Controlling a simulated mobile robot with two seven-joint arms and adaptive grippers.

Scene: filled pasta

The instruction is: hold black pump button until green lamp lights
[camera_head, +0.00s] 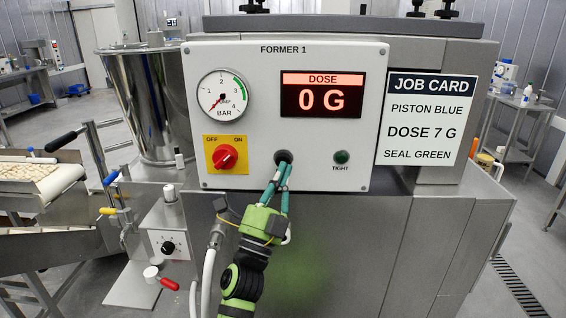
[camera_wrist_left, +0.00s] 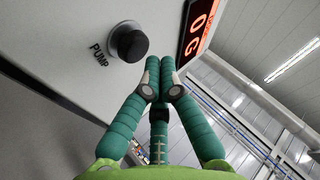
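The black pump button (camera_head: 282,155) is on the front of the FORMER 1 panel, partly hidden by my left fingertips. In the left wrist view the round black button (camera_wrist_left: 131,43) stands out from the panel beside the word PUMP. My left gripper (camera_head: 285,167) is shut and empty, its green fingers together just in front of the button. In the wrist view the fingertips (camera_wrist_left: 160,68) look apart from the button, to its lower right. The green lamp (camera_head: 342,157), labelled TIGHT, looks dark and unlit. My right gripper is not in view.
The panel (camera_head: 370,60) carries a pressure gauge (camera_head: 222,95) with its needle near the low end, a red rotary switch (camera_head: 225,156) and a DOSE display (camera_head: 320,97) reading 0 G. A job card (camera_head: 425,110) is at right, a steel hopper (camera_head: 150,100) at left.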

